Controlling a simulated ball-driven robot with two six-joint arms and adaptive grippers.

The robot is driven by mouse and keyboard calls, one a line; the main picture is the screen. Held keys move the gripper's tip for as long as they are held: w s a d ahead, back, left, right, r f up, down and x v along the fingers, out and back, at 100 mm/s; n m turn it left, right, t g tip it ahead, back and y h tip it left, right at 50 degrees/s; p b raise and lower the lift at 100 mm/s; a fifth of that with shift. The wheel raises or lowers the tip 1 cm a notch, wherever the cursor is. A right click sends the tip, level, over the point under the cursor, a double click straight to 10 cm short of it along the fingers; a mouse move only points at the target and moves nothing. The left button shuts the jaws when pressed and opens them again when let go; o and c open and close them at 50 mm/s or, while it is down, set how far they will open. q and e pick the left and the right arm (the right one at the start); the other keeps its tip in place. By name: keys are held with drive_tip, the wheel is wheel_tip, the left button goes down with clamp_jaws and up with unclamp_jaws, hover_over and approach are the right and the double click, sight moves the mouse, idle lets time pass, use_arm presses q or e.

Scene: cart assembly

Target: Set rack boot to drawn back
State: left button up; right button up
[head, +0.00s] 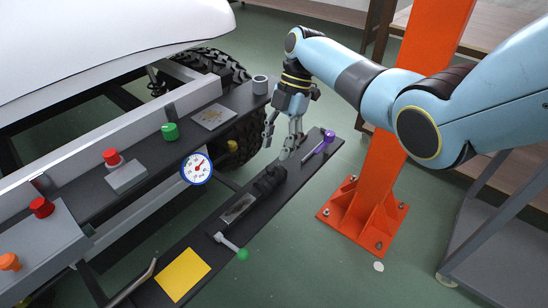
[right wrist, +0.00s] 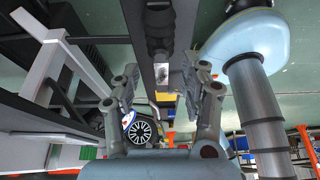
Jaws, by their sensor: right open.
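The rack boot (head: 269,181) looks like a black ribbed sleeve on the dark lower shelf (head: 205,250) in the head view. A pale, shiny strip (head: 238,208) shows beside it, toward the lower left. In the right wrist view the dark boot (right wrist: 159,38) is at the top middle, with the shiny strip (right wrist: 162,73) below it. My right gripper (head: 280,143) is open and points down, just beyond the boot's far end and above the shelf. Its two fingers also show in the right wrist view (right wrist: 166,82), apart, with nothing held between them. My left gripper is in neither view.
A purple-ended lever (head: 328,137) lies near the shelf's far end. A green-knobbed lever (head: 230,245) and a yellow pad (head: 182,275) are nearer. A round gauge (head: 196,168) and red knobs stand along the left. An orange post (head: 385,180) rises at right.

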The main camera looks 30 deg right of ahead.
drive_tip(key=s+v, duration=0.1)
drive_tip(key=v, duration=0.5)
drive_tip(key=shift+w+d+r, duration=0.25)
drive_tip(key=shift+w+r, duration=0.2)
drive_tip(key=shift+w, duration=0.1)
drive_tip(key=s+a+f+m+g+h+p, duration=0.1)
drive_tip(key=s+f+m+p, duration=0.1)
drive_tip(key=s+f, duration=0.9)
drive_tip(key=s+f+m+g+p, duration=0.25)
drive_tip(key=s+f, duration=0.35)
drive_tip(key=s, duration=0.9)
drive_tip(key=s+a+f+m+g+h+p, duration=0.1)
drive_tip(key=s+f+m, duration=0.2)
drive_tip(key=s+f, duration=0.8)
drive_tip(key=s+d+f+m+t+h+p, duration=0.15)
drive_tip(key=s+m, duration=0.35)
drive_tip(key=s, duration=0.6)
drive_tip(key=s+f+m+t+h, duration=0.1)
drive_tip(key=s+f+m+t, duration=0.2)
drive_tip(key=s, duration=0.8)
drive_tip(key=w+m, duration=0.1)
drive_tip(key=m, duration=0.1)
drive_tip(key=w+m+t, duration=0.1)
drive_tip(key=w+m, duration=0.1)
drive_tip(key=w+d+m+t, duration=0.1)
drive_tip(key=w+m, duration=0.1)
drive_tip(key=shift+f+h, duration=0.25)
drive_tip(key=shift+f, duration=0.15)
